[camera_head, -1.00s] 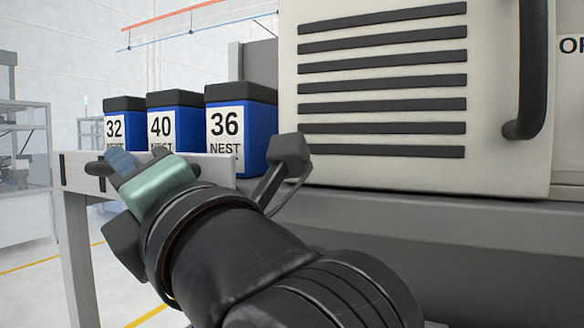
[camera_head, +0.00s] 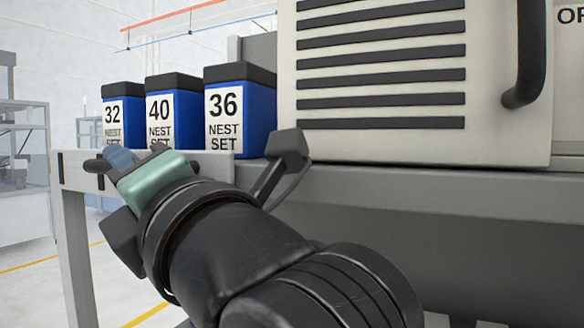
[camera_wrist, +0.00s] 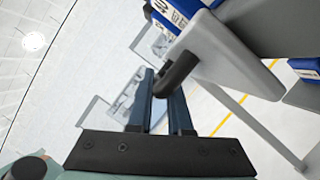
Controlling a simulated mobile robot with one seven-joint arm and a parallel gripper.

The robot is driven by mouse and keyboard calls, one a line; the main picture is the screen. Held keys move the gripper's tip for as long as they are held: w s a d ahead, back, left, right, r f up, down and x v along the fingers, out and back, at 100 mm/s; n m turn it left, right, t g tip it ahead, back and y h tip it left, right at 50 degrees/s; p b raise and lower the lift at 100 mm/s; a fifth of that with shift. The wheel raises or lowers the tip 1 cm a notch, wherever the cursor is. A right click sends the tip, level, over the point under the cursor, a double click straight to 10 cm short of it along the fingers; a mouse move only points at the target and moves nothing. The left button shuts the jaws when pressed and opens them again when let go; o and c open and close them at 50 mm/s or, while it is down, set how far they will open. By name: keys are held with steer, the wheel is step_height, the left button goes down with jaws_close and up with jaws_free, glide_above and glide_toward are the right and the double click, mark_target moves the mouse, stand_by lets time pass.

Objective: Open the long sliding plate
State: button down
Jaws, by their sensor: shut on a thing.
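The long sliding plate (camera_head: 215,168) is a pale grey strip along the front of the bench, below the blue containers. It also shows in the wrist view as a tilted grey piece (camera_wrist: 239,62). A dark handle (camera_head: 94,166) sticks out near its left end. In the wrist view, the two dark blue fingers of my gripper (camera_wrist: 162,90) are at the rounded black handle (camera_wrist: 178,73), shut on it. In the head view, my gripper (camera_head: 119,161) reaches the handle from the front, and my wrist hides part of the plate.
Blue containers labelled 32 (camera_head: 122,115), 40 (camera_head: 174,112) and 36 (camera_head: 240,108) stand behind the plate. A cream vented cabinet (camera_head: 385,145) with a black handle (camera_head: 525,60) stands to their right. A bench leg (camera_head: 75,250) is below left. The floor at left is open.

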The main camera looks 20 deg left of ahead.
step_height(320, 180, down, 3)
steer(key=shift+r+b, duration=0.2)
steer(key=shift+b, duration=0.8)
steer(key=c, duration=0.8)
jaws_free()
steer(key=shift+c, duration=0.2)
steer(key=b+v, duration=0.6)
steer(key=v, duration=0.7)
